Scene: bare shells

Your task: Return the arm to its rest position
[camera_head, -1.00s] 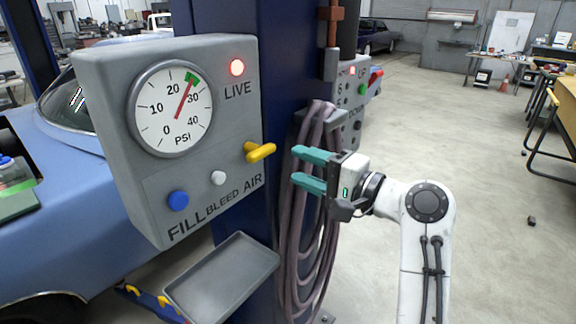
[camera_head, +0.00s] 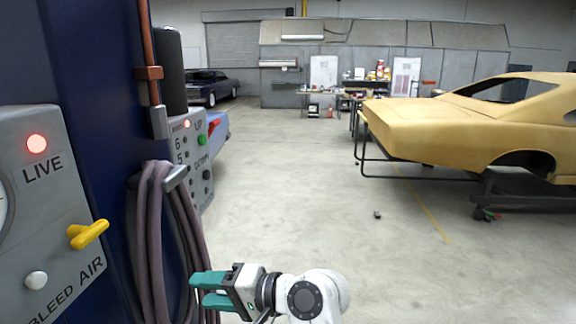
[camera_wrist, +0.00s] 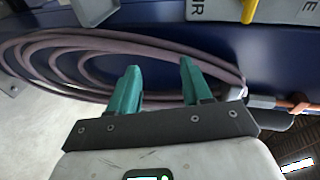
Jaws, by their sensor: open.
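My gripper (camera_head: 207,290) is at the lower middle of the head view, with teal fingers pointing left and nothing between them. The wrist view also shows both fingers (camera_wrist: 160,85) apart and empty. My white arm reaches in from the bottom edge. The fingers are in front of or beside the coiled purple hose (camera_head: 165,235) on the dark blue post (camera_head: 95,100); I cannot tell whether they touch it. The hose also fills much of the wrist view (camera_wrist: 60,68).
A grey air panel (camera_head: 60,235) with a yellow lever (camera_head: 88,234) is at left. A second control box (camera_head: 190,160) is behind the post. A yellow car body (camera_head: 460,125) stands at right. The floor between is open, with a small dark object (camera_head: 377,215).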

